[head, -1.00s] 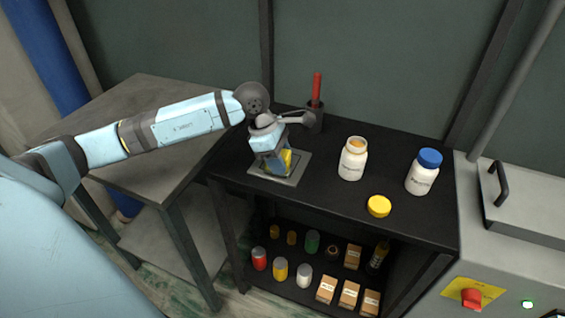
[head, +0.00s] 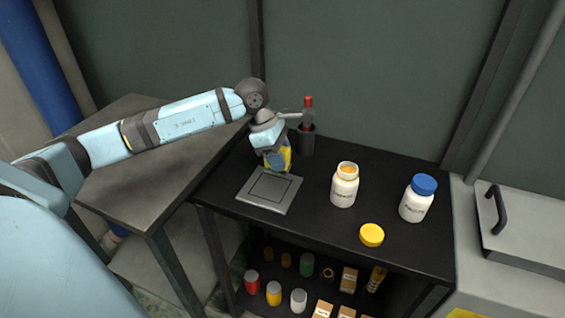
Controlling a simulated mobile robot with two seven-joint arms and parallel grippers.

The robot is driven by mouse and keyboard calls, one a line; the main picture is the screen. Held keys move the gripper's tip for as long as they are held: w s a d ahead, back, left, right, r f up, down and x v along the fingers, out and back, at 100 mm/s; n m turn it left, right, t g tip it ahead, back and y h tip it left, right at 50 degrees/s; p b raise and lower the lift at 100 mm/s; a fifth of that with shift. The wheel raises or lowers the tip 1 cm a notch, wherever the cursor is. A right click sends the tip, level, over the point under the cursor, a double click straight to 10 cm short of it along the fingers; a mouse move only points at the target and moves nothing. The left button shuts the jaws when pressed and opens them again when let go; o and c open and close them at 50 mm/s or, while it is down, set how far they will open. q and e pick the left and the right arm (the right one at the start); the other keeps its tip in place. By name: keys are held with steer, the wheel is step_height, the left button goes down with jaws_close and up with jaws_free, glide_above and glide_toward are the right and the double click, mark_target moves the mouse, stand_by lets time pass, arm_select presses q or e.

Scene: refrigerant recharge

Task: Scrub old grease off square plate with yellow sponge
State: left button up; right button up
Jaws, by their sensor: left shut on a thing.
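The square plate (head: 269,190) is a grey slab with a dark square outline, lying flat on the black table's left part. My left gripper (head: 277,165) is shut on the yellow sponge (head: 287,156), most of which the fingers hide. Gripper and sponge are at the plate's far edge; whether the sponge touches the plate cannot be told. No grease stands out clearly on the visible plate surface. My right gripper is out of view.
An open white jar (head: 344,187), a yellow lid (head: 372,235) and a blue-capped jar (head: 417,200) stand right of the plate. A dark cup (head: 306,141) holds a red-handled tool (head: 308,107) behind. A grey table (head: 140,170) adjoins at left; the lower shelf holds several jars and boxes.

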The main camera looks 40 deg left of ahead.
arm_select(q)
steer(key=shift+r, duration=0.6)
steer(key=shift+w+r+p, duration=0.15)
steer(key=shift+r+p, duration=0.1)
steer(key=shift+p, duration=0.1)
steer(key=shift+r+p, duration=0.65)
steer(key=shift+r, duration=0.9)
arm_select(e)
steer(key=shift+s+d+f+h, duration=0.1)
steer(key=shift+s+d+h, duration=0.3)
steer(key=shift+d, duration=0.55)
